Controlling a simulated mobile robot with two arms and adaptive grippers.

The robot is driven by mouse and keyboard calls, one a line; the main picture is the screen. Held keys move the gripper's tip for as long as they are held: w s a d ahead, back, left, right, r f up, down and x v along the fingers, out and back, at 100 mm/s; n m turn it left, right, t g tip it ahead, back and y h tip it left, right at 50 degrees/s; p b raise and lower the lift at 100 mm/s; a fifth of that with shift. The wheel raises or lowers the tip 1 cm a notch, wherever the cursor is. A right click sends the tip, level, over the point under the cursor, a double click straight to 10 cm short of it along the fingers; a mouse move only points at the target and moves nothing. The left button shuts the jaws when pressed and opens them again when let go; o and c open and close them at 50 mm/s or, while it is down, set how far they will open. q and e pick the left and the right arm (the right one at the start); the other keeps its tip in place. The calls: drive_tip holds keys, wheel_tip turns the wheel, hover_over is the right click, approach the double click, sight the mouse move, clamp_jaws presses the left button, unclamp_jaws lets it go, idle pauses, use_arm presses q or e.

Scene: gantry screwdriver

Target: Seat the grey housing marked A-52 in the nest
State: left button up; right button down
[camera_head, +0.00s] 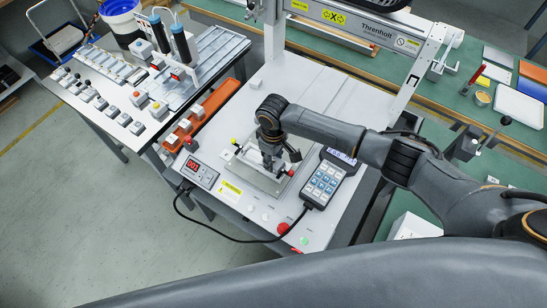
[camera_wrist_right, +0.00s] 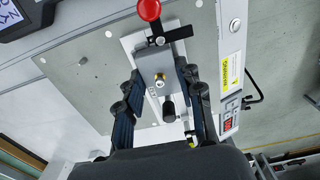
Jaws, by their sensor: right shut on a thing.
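The grey housing (camera_wrist_right: 158,64) is between the fingers of my right gripper (camera_wrist_right: 162,79), which is shut on it; its A-52 mark is not readable. In the head view my right gripper (camera_head: 271,163) points down over the nest and mostly hides the housing. The nest (camera_wrist_right: 128,42) is a pale block on a grey plate (camera_wrist_right: 85,77), with a red-knobbed clamp (camera_wrist_right: 149,10) at one end. The housing lines up over the nest, but I cannot tell whether it touches bottom. My left gripper is not in view.
A keypad pendant (camera_head: 325,183) stands close right of the nest. A red-digit display (camera_head: 200,174) is at its left, with a cable along the front. An orange tray (camera_head: 203,112) lies further left. The gantry frame (camera_head: 412,68) rises behind my right arm.

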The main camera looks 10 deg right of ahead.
sight(274, 161)
drive_tip(key=c, duration=0.8)
unclamp_jaws()
wheel_tip(274, 161, up, 12)
drive_tip(key=shift+r, duration=0.1)
drive_tip(key=shift+s, duration=0.1)
